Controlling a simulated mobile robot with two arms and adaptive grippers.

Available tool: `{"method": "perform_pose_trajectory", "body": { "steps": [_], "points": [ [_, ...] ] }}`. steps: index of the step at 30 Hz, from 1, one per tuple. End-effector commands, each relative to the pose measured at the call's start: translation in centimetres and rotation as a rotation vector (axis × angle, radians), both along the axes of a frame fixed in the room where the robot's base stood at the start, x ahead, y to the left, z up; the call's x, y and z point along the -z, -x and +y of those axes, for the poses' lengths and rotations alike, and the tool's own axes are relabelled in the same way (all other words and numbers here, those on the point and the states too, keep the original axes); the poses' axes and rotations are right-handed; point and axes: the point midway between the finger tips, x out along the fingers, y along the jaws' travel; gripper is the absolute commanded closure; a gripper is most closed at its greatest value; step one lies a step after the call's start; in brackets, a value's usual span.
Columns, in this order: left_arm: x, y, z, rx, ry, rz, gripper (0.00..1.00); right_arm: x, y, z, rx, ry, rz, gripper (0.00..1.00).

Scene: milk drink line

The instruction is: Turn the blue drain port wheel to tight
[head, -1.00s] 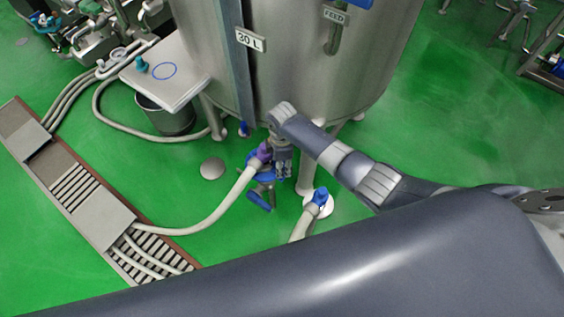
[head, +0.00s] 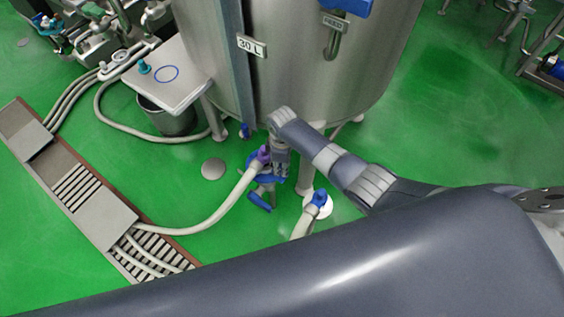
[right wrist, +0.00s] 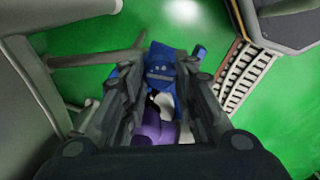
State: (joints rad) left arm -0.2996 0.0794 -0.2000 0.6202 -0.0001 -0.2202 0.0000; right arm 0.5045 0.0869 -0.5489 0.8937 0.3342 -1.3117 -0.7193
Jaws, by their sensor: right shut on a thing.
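The drain port sits low at the front of the steel tank (head: 310,70), with a purple fitting (head: 264,153) and blue parts around it. The blue drain port wheel (head: 268,179) shows partly beside and below my right gripper (head: 281,172). In the right wrist view a blue part (right wrist: 160,65) lies between the fingers of my right gripper (right wrist: 163,85), with the purple fitting (right wrist: 152,124) nearer the palm. The fingers are shut on the blue wheel and hide part of it. Its degree of tightness cannot be read. My left gripper is not in view.
A pale hose (head: 215,219) runs from the port to the floor drain channel (head: 107,211). A blue handle (head: 260,202) hangs below the port. Tank legs and a second blue-capped hose (head: 318,199) stand close to the right. Green floor is open around them.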

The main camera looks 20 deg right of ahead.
Motion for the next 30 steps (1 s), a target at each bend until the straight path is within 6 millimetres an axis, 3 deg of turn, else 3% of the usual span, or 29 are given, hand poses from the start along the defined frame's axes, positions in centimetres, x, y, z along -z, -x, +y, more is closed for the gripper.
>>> {"method": "perform_pose_trajectory", "body": {
  "steps": [30],
  "points": [
    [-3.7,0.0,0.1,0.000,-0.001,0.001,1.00,0.0,0.1,0.0,0.969,0.002,0.003,0.97]
  ]
}}
